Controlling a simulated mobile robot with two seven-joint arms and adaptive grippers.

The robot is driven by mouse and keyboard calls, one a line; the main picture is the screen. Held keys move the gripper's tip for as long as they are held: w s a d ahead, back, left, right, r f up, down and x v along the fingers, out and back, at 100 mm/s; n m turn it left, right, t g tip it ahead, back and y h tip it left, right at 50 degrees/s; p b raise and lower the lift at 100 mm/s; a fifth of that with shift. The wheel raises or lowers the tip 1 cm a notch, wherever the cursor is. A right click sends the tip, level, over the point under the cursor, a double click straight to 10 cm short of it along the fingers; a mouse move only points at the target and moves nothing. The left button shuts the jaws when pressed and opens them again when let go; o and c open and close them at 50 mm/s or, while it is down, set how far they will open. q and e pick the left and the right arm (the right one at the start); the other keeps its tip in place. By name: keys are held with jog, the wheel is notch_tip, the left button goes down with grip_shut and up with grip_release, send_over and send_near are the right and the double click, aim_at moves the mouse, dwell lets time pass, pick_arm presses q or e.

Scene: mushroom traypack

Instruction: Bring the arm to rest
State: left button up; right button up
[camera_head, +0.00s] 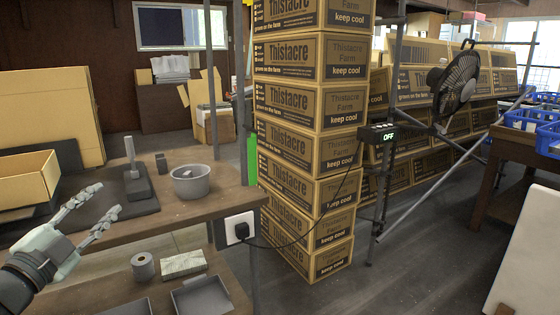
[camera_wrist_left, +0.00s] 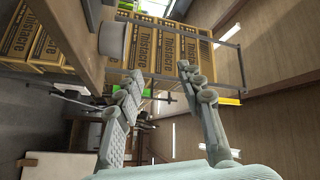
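My left gripper (camera_head: 98,206) is at the lower left of the head view, in front of the wooden bench (camera_head: 150,225). Its two fingers are spread apart, with nothing between them. The same gripper in the left wrist view (camera_wrist_left: 160,88) shows open fingers, with stacked boxes seen in the gap beyond. My right gripper is in neither view.
A fan (camera_head: 455,80) and an "OFF" display box (camera_head: 378,134) are further right.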

pick_arm(q)
jog(key=s+a+f+n+g+y, duration=0.1)
jog(key=s+f+n+g+y, duration=0.15)
jog(key=f, duration=0.55)
jog(key=s+a+f+n+g+y, duration=0.2)
jog(key=s+f+n, duration=0.15)
jog(key=f, duration=0.55)
jog(key=s+a+f+n+g+y, duration=0.1)
jog(key=s+f+n+g+y, duration=0.2)
jog(key=f, duration=0.5)
jog(key=s+d+f+n+g+h, duration=0.1)
jog(key=s+d+f+g, duration=0.3)
jog(key=s+f, duration=0.5)
jog(key=s+d+f+n+g+h+p, duration=0.1)
jog(key=s+d+f+n+g+h, duration=0.1)
jog(key=s+d+f+g, duration=0.3)
jog(key=s+d+f+n, duration=0.1)
jog(key=s+d+f, duration=0.2)
jog(key=s+f, duration=0.1)
jog(key=shift+s+f+p, duration=0.15)
jog(key=shift+f+p, duration=0.15)
jog(key=shift+f, duration=0.3)
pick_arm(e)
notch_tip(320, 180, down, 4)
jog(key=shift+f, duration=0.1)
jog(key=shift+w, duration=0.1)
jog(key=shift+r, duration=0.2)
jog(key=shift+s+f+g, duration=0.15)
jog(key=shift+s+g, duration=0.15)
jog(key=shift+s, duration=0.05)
